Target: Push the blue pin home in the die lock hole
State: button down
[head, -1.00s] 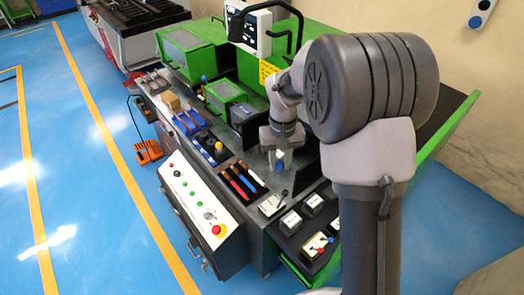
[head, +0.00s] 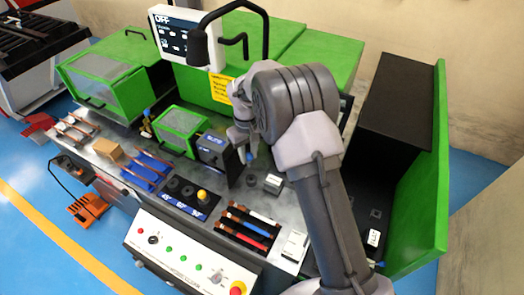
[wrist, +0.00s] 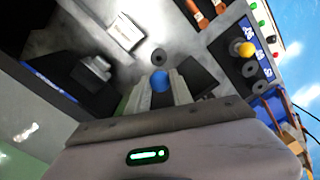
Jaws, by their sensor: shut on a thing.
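My gripper (wrist: 161,88) is shut on the blue pin (wrist: 159,80), whose round blue end shows between the two fingers in the wrist view. In the head view the gripper (head: 246,152) is over the grey bench, just right of the dark die block (head: 215,148), and a bit of blue shows at its tip. A dark round ring (wrist: 159,57) lies on the bench just beyond the pin in the wrist view. I cannot tell whether it is the die lock hole. The pin's lower end is hidden, and the pin looks apart from the ring.
A rack of dies with a yellow knob (head: 202,196) stands front left of the gripper. A tray of coloured bars (head: 247,229) is in front. A small pale block (head: 273,183) lies close on the right. The green guard (head: 182,128) stands behind left.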

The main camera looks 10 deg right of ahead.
jog(key=shift+d, duration=0.1)
jog(key=shift+s+d+r, duration=0.1)
jog(key=shift+s+d, duration=0.1)
jog(key=shift+f+b, duration=1.8)
jog(key=shift+f, duration=1.15)
jog(key=shift+f+b, duration=1.05)
jog(key=shift+f, duration=0.8)
jog(key=c, duration=1.1)
grip_release()
jog(key=shift+o, duration=0.2)
notch_tip(320, 180, up, 18)
jog(key=f+p, duration=0.1)
jog(key=p, duration=0.4)
send_over(250, 155)
jog(key=shift+r, duration=0.25)
